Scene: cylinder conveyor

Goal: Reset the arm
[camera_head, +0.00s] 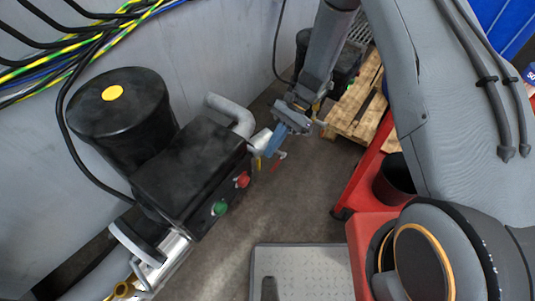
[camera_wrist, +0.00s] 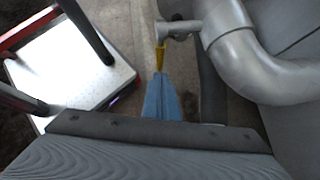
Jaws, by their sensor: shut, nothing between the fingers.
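My gripper (camera_head: 272,149) is in the middle of the head view, at the end of my arm, pointing down and to the left. In the wrist view my gripper (camera_wrist: 160,78) shows as light blue fingers pressed together, with nothing held between them. The fingertips appear close to a small yellow part (camera_wrist: 160,56) below a metal fitting (camera_wrist: 178,28). I cannot tell whether they touch.
A black machine box (camera_head: 190,168) with a green button (camera_head: 220,208) and a red button (camera_head: 243,180) is left of my gripper. A bent grey pipe (camera_head: 235,112) is close by. A wooden pallet (camera_head: 352,103) lies behind. A metal plate (camera_head: 303,272) is below.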

